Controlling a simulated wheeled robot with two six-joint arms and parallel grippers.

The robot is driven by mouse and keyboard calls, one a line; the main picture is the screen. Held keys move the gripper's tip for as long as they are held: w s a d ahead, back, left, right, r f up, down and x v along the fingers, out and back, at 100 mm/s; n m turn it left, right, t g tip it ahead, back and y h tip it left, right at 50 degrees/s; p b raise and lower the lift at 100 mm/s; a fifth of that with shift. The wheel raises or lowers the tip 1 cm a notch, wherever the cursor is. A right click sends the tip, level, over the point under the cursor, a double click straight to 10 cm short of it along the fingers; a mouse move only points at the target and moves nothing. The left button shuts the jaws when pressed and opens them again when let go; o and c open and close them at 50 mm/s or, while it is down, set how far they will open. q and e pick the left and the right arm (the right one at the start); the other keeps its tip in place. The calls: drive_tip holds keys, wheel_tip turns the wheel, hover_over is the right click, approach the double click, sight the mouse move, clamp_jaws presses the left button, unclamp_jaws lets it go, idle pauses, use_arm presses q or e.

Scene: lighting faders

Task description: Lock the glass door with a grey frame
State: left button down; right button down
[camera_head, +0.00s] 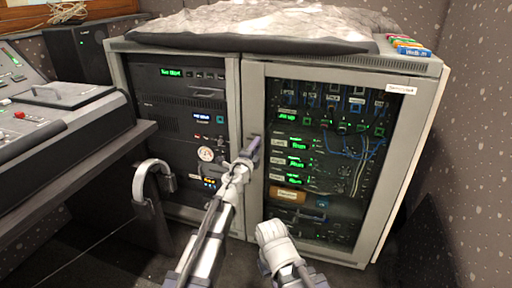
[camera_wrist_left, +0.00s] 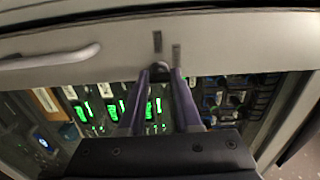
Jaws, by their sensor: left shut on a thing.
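The glass door with a grey frame (camera_head: 395,150) stands closed, or nearly so, on the right-hand rack. Its grey frame (camera_wrist_left: 115,38) crosses the left wrist view, with a bar handle (camera_wrist_left: 50,57) and two small dark slot-like marks (camera_wrist_left: 157,41). My left gripper (camera_head: 252,147) is at the door's left frame strip, about mid-height. In the left wrist view its fingers (camera_wrist_left: 160,75) reach the frame edge by the marks, shut on a small lock piece mostly hidden between the tips. Whether the lock is turned cannot be told.
Lit rack equipment shows behind the glass. A second rack bay (camera_head: 180,130) with dark panels adjoins on the left. A mixing desk (camera_head: 40,130) stands at far left. A grey cover (camera_head: 270,22) and small coloured blocks (camera_head: 408,45) lie on the cabinet top.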

use_arm(q)
drive_tip(key=c, duration=0.6)
unclamp_jaws()
drive_tip(key=v, duration=0.8)
drive_tip(key=shift+w, duration=0.1)
